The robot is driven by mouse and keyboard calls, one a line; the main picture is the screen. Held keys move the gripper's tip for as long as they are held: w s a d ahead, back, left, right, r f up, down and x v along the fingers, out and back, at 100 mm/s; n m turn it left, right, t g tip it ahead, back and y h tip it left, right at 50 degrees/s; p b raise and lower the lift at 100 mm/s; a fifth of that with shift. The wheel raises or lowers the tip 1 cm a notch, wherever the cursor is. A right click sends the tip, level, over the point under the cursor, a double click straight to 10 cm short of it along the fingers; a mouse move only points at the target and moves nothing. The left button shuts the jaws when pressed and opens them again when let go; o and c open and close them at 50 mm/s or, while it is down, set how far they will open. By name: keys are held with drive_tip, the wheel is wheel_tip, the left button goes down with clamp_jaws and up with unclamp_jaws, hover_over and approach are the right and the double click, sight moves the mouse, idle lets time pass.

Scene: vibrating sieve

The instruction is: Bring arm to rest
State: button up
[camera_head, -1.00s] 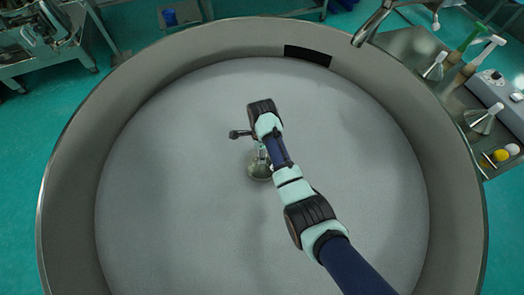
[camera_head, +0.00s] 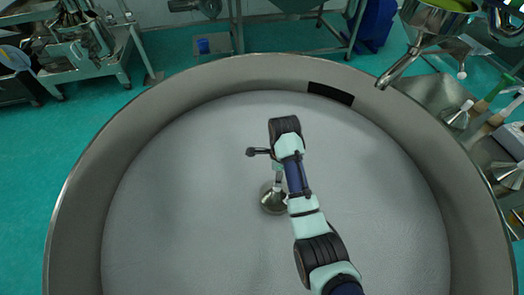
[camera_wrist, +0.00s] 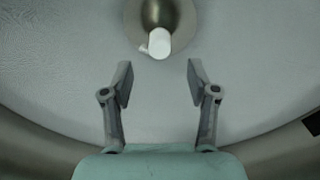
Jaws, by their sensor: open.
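My arm (camera_head: 308,213) reaches from the lower right into the middle of a large round steel vessel (camera_head: 75,222) in the head view. My gripper (camera_wrist: 160,82) is open and empty in the wrist view, its two fingers well apart. A metal scoop-like tool (camera_head: 272,203) with a rounded bowl lies on the pale surface (camera_head: 180,210) inside the vessel. The wrist view shows its bowl (camera_wrist: 160,15) and the white end of its handle (camera_wrist: 159,43) just beyond the fingertips, apart from them.
The raised vessel rim surrounds my arm, with a dark rectangular patch (camera_head: 331,93) on its far inner wall. A metal spout (camera_head: 400,68) hangs over the far right rim. The pale surface left of the arm is clear.

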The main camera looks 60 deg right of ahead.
idle(0.3)
drive_tip(key=w+a+r+n+t+h, duration=0.2)
drive_tip(key=w+a+r+n+t, duration=0.1)
drive_tip(key=w+a+n, duration=0.65)
drive_tip(key=w+a+r+n+t, duration=0.1)
drive_tip(key=a+r+n+t, duration=0.2)
drive_tip(key=a, duration=0.4)
drive_tip(key=w+a+r+n+t, duration=0.1)
drive_tip(key=a+r+n, duration=0.2)
drive_tip(key=a+n, duration=0.25)
drive_tip(key=w+a+r+n+t, duration=0.1)
drive_tip(key=a+r+n+t, duration=0.2)
drive_tip(key=a, duration=0.4)
drive_tip(key=s+a+r+n+t+y, duration=0.25)
drive_tip(key=s+a+r+n, duration=0.25)
drive_tip(key=a+r+n, duration=0.5)
wheel_tip(320, 180, up, 16)
drive_tip(key=a+p, duration=0.1)
drive_tip(key=p, duration=1.7)
drive_tip(key=shift+w+a+r, duration=0.15)
drive_tip(key=shift+w+a, duration=0.05)
drive_tip(key=shift+w, duration=0.2)
drive_tip(key=shift+h, duration=0.25)
